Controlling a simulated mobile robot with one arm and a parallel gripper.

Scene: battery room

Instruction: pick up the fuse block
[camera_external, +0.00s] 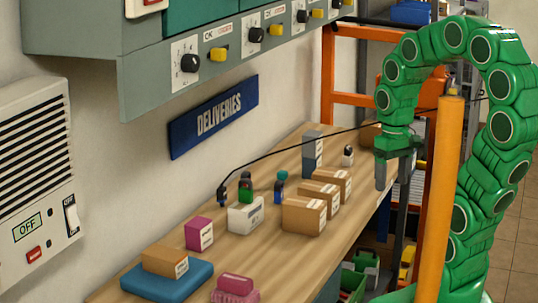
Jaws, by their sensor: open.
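No thing is clearly marked as the fuse block, and I cannot tell which one it is. Small labelled things on the wooden bench (171,264) include a tall grey block (312,156), a white block (245,216) and a magenta box (199,233). My gripper (393,188) hangs from the green arm at the right, fingers pointing down. It is open and empty, near the bench's right edge, to the right of the grey block and the cardboard boxes, apart from them.
Several cardboard boxes (304,215) stand mid-bench. A black cable crosses above the bench. A blue tray (143,283) with a carton (165,262) and a pink thing (234,288) are in front. An orange post (445,185) stands before my arm. A control panel overhangs the left.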

